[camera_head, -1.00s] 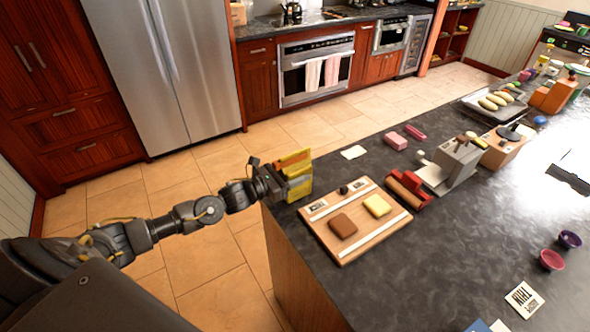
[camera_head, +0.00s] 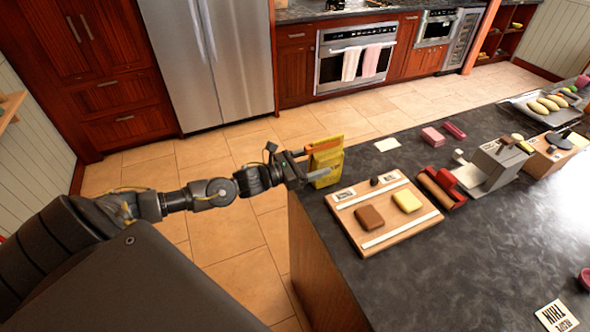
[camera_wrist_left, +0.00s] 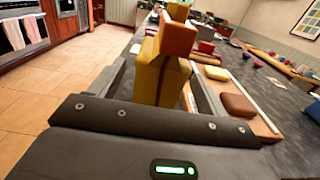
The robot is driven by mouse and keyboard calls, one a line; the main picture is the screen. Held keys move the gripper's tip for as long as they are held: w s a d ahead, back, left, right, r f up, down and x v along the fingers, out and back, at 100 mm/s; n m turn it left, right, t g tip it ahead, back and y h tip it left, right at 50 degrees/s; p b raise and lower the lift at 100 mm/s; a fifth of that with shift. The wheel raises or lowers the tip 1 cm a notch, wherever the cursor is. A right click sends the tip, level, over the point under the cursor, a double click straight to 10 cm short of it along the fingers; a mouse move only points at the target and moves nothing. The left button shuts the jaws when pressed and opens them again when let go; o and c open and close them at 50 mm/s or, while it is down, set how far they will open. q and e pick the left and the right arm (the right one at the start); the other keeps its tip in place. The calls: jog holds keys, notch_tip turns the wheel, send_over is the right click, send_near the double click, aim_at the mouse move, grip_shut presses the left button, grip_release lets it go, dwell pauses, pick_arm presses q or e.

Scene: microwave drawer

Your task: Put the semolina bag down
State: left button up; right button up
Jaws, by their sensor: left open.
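The semolina bag (camera_head: 329,160) is a yellow bag with an orange piece at its top. It stands upright at the near left corner of the dark counter, beside the wooden board. My left gripper (camera_head: 314,164) is open, with its fingers around the bag's lower part. In the left wrist view, the bag (camera_wrist_left: 160,78) is between the two spread fingers, with gaps beside it. The bag's base is hidden by the gripper there. My right gripper is in neither view.
The wooden board (camera_head: 384,241) holds a brown block (camera_head: 369,217) and a yellow block (camera_head: 407,201). A red roller-like item (camera_head: 441,188) and a grey device (camera_head: 497,163) stand to its right. A white card (camera_head: 387,144) lies behind. Open floor is left of the counter.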

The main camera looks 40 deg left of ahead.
pick_arm(q)
jog(key=b+v, duration=0.1)
jog(key=v, duration=0.5)
jog(key=shift+s+a+f+b, duration=0.2)
jog(key=shift+s+b, duration=0.1)
jog(key=shift+b, duration=0.1)
jog(key=shift+s+a+r, duration=0.25)
jog(key=shift+s+a, duration=0.05)
jog(key=shift+s, duration=0.25)
